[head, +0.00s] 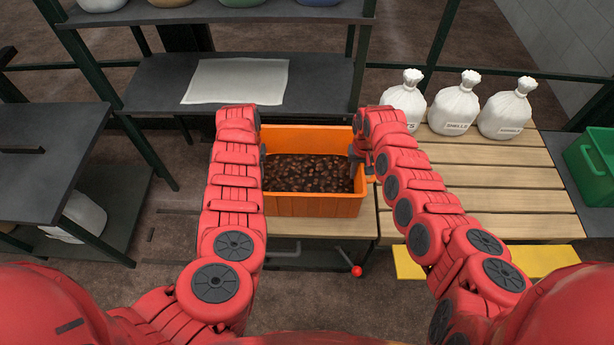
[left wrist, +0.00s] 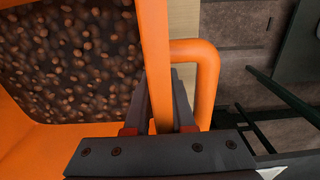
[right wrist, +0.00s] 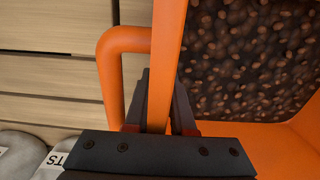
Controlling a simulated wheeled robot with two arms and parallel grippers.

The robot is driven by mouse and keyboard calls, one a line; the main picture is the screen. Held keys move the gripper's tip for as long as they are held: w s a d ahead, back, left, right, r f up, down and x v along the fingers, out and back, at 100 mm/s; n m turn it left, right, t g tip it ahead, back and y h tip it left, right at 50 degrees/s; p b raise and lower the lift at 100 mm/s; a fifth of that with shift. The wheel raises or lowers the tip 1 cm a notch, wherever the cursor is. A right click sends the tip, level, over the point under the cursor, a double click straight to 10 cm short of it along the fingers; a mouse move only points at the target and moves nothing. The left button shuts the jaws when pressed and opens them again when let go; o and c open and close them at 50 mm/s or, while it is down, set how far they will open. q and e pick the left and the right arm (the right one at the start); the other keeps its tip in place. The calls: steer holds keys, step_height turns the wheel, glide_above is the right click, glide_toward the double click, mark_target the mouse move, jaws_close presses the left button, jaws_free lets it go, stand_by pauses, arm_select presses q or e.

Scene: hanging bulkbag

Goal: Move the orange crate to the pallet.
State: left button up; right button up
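The orange crate (head: 312,205), full of brown nut-like pieces, is upright between my arms at the wooden-topped bench (head: 345,228). I cannot tell whether it rests on the top or is just clear of it. My left gripper (left wrist: 160,95) has one finger on each side of the crate's left wall, by the side handle, and looks closed on it. My right gripper (right wrist: 162,95) is likewise closed on the opposite wall, beside its handle. The head view mostly hides both fingertips. The slatted wooden pallet (head: 480,185) is right of the crate.
Three tied white bags (head: 455,105) stand along the pallet's back; its front boards are clear. A yellow strip (head: 550,258) lies at its front edge. A green crate (head: 592,165) is at far right. A dark shelf (head: 150,85) stands behind. A red-knobbed lever (head: 356,271) sticks out below the bench.

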arm_select(q)
steer(key=shift+c, duration=0.3)
arm_select(e)
steer(key=shift+c, duration=0.3)
arm_select(q)
jaws_close()
arm_select(e)
jaws_close()
stand_by(0.5)
